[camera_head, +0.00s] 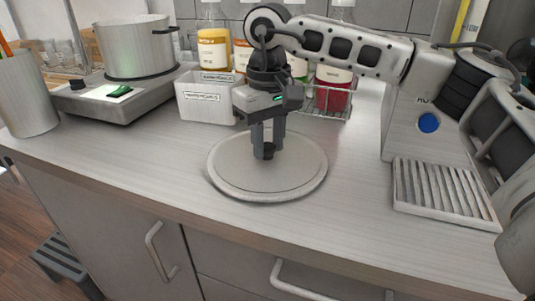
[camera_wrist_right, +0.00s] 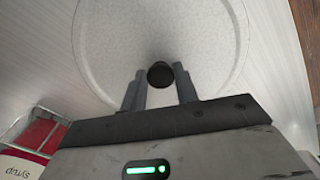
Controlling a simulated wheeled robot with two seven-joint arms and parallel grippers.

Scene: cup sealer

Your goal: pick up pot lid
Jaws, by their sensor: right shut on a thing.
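The pot lid (camera_head: 226,176) is a round, light grey disc on the counter in the middle of the head view. Its small black knob (camera_head: 266,151) stands at its centre. My right gripper (camera_head: 267,148) points straight down over the lid and is shut on the knob. In the right wrist view the gripper's fingers (camera_wrist_right: 160,88) lie on both sides of the black knob (camera_wrist_right: 160,74), with the pale lid (camera_wrist_right: 110,40) beneath. The lid looks flat and level; I cannot tell whether it touches the counter. My left gripper is not in view.
A metal pot (camera_head: 138,48) stands open on a hot plate (camera_head: 105,103) at the back left. A white bin (camera_head: 205,103) and a wire rack of syrup bottles (camera_head: 333,88) stand behind the lid. A machine with a drip grate (camera_head: 443,192) is on the right. The counter's front is clear.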

